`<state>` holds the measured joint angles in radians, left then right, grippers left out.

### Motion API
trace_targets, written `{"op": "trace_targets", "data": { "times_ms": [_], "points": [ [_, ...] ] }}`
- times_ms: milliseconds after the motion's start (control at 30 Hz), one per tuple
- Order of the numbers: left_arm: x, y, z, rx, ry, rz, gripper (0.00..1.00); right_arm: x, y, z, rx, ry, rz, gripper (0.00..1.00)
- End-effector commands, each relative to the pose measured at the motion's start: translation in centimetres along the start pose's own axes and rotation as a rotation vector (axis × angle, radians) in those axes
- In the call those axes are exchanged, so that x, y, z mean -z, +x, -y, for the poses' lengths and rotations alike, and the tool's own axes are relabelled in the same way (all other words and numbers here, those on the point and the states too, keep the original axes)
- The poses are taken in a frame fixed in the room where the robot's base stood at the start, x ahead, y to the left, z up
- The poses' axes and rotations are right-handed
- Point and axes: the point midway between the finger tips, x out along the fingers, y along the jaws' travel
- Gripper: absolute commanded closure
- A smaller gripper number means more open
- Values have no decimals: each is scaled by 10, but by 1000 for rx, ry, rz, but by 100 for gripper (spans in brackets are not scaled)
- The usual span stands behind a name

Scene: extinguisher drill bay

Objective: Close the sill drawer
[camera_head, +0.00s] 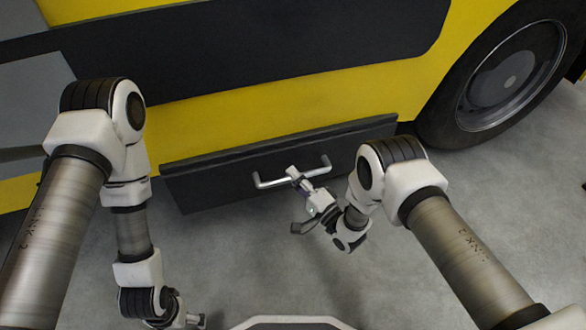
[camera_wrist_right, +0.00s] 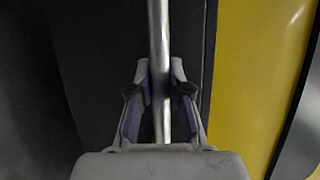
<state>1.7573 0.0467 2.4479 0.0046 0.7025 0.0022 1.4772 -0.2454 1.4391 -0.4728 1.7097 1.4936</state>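The sill drawer (camera_head: 222,184) is a long dark panel low on the yellow vehicle's side, with a silver bar handle (camera_head: 268,183) across its front. How far it stands out is hard to tell from above. My right gripper (camera_head: 298,178) is at the middle of the handle. In the right wrist view, the handle bar (camera_wrist_right: 158,35) runs between the two fingers (camera_wrist_right: 160,80), whose tips close against it from both sides. My left gripper (camera_head: 198,321) hangs at the lower left, away from the drawer, and its fingers are too small to read.
The yellow vehicle body (camera_head: 240,108) rises behind the drawer, with a dark band above. A large black wheel (camera_head: 505,85) stands at the right. The grey concrete floor (camera_head: 255,260) in front of the drawer is clear apart from my arms.

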Motion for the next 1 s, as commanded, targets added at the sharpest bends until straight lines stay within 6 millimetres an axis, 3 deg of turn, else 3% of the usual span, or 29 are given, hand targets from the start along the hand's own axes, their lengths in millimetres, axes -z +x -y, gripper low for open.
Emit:
{"op": "trace_targets", "data": {
  "times_ms": [300,333,400,767,867,1000],
  "points": [
    [-2,-2,0,0,0,5,13,0,-2,-2,-5,-2,-4,100],
    [-2,-2,0,0,0,5,13,0,-2,-2,-5,-2,-4,76],
    [-2,-2,0,0,0,4,13,0,-2,-2,-5,-2,-3,57],
    [-1,-2,0,0,0,4,13,0,-6,-2,-6,-1,-3,57],
    [-1,-2,0,0,0,4,13,0,-21,-2,-8,-1,-4,57],
    [-1,-2,0,0,0,4,13,1,-56,-3,-10,1,-6,57]
  ]
}}
